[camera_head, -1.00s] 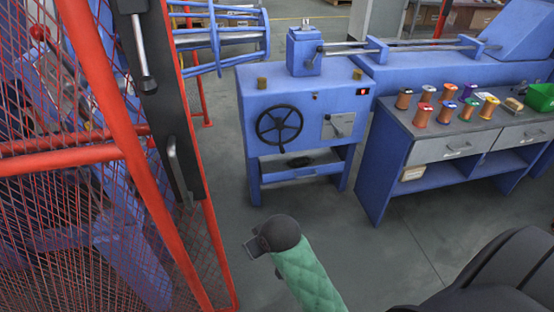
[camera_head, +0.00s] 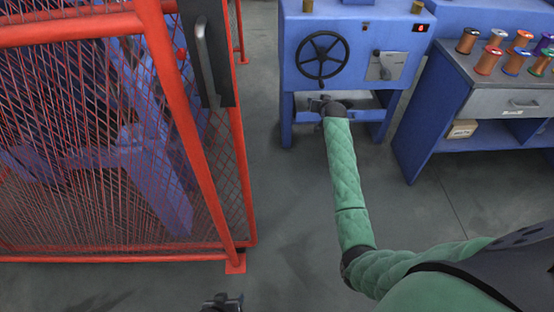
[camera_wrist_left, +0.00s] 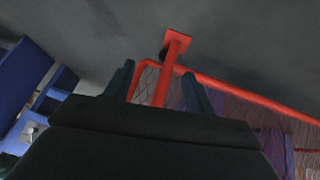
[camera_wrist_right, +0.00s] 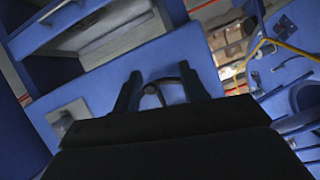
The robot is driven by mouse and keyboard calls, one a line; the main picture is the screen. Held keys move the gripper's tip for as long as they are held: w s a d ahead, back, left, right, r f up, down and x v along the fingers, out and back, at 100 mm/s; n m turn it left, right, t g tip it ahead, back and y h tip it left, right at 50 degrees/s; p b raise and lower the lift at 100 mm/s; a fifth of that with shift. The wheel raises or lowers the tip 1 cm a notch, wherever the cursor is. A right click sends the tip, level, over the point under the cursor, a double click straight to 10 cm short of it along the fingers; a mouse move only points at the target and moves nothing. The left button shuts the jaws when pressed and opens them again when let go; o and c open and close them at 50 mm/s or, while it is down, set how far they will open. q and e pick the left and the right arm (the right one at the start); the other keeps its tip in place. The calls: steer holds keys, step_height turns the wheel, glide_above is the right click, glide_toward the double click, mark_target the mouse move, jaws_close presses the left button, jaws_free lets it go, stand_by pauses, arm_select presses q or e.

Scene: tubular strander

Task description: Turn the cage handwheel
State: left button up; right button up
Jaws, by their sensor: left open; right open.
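The black cage handwheel (camera_head: 322,56) is mounted on the front of a blue machine cabinet (camera_head: 290,75), upright, with spokes and a hub. My right arm in a green sleeve reaches up to the cabinet. Its gripper (camera_head: 316,104) is just below the wheel in the head view. In the right wrist view a dark curved piece of the handwheel (camera_wrist_right: 160,82) shows between the open fingers (camera_wrist_right: 158,92); contact cannot be told. My left gripper (camera_head: 222,303) is low at the bottom edge, apart from the wheel. Its fingers (camera_wrist_left: 160,88) are open and empty.
A red mesh guard (camera_head: 190,130) stands on the left, with a post foot (camera_head: 236,263) on the floor. A lever plate (camera_head: 386,66) is right of the wheel. A bench (camera_head: 425,140) with several spools stands at the right. Floor before the cabinet is clear.

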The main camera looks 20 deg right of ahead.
mark_target(322, 87)
steer(key=d+t+h, duration=0.1)
steer(key=w+d+r+m+t+h, duration=0.1)
steer(key=t, duration=0.1)
steer(key=w+d+m+t, duration=0.1)
steer(key=d, duration=0.1)
steer(key=shift+r+t+h, duration=0.2)
steer(key=shift+t+h, duration=0.1)
steer(key=shift+h, duration=0.1)
arm_select(q)
steer(key=w+d+r+t+h+b, duration=0.1)
steer(key=w+r+t, duration=0.7)
steer(key=w+r, duration=0.3)
step_height(322, 87, up, 2)
steer(key=shift+d+r+n+t+h, duration=0.25)
steer(key=shift+d+n+t+h, duration=0.05)
steer(key=shift+d+t+h, duration=0.1)
arm_select(e)
steer(key=x, duration=0.7)
steer(key=shift+w, duration=0.25)
jaws_close()
